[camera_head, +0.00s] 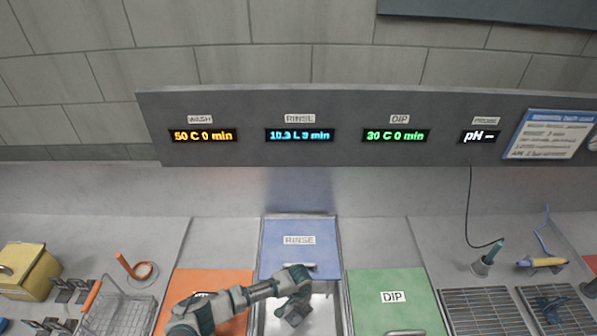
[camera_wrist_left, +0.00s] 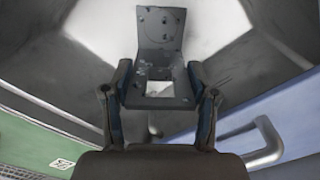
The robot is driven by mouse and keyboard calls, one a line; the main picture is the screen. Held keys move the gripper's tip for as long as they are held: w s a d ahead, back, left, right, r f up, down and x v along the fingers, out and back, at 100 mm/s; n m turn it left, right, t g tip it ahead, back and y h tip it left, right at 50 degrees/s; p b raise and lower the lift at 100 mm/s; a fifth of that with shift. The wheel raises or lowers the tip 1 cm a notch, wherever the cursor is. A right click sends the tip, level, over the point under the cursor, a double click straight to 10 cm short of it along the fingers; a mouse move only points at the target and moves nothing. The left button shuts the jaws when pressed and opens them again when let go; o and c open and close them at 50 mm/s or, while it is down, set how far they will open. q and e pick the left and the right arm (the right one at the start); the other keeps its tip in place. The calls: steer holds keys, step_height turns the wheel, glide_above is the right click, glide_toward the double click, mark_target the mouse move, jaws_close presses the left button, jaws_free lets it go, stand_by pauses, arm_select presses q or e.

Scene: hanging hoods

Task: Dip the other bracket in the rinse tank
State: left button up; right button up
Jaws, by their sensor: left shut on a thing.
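My left gripper (camera_head: 297,308) reaches over the open rinse tank (camera_head: 322,318), pointing down. In the left wrist view the gripper (camera_wrist_left: 160,95) is shut on a grey L-shaped bracket (camera_wrist_left: 160,32), with one finger on each side of its lower plate. The bracket has a square hole and a raised plate with small holes. Pale tank walls surround it; I cannot tell whether it touches liquid. The blue rinse lid (camera_head: 300,262) lies behind the opening. In the head view the bracket is hard to separate from the gripper. My right gripper is not in view.
The green dip lid (camera_head: 395,312) is right of the opening; an orange lid (camera_head: 225,282) is left. A wire basket (camera_head: 118,312) and grey metal pieces (camera_head: 72,290) stand far left. Drain grates (camera_head: 480,310) lie right, with a dark part (camera_head: 556,306) on one.

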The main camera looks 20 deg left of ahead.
arm_select(q)
step_height(320, 180, up, 4)
steer(key=shift+d+f+b, duration=0.1)
steer(key=shift+f+b, duration=0.15)
steer(key=shift+b, duration=0.1)
step_height(320, 180, up, 5)
steer(key=shift+d+f, duration=0.1)
steer(key=shift+d, duration=0.05)
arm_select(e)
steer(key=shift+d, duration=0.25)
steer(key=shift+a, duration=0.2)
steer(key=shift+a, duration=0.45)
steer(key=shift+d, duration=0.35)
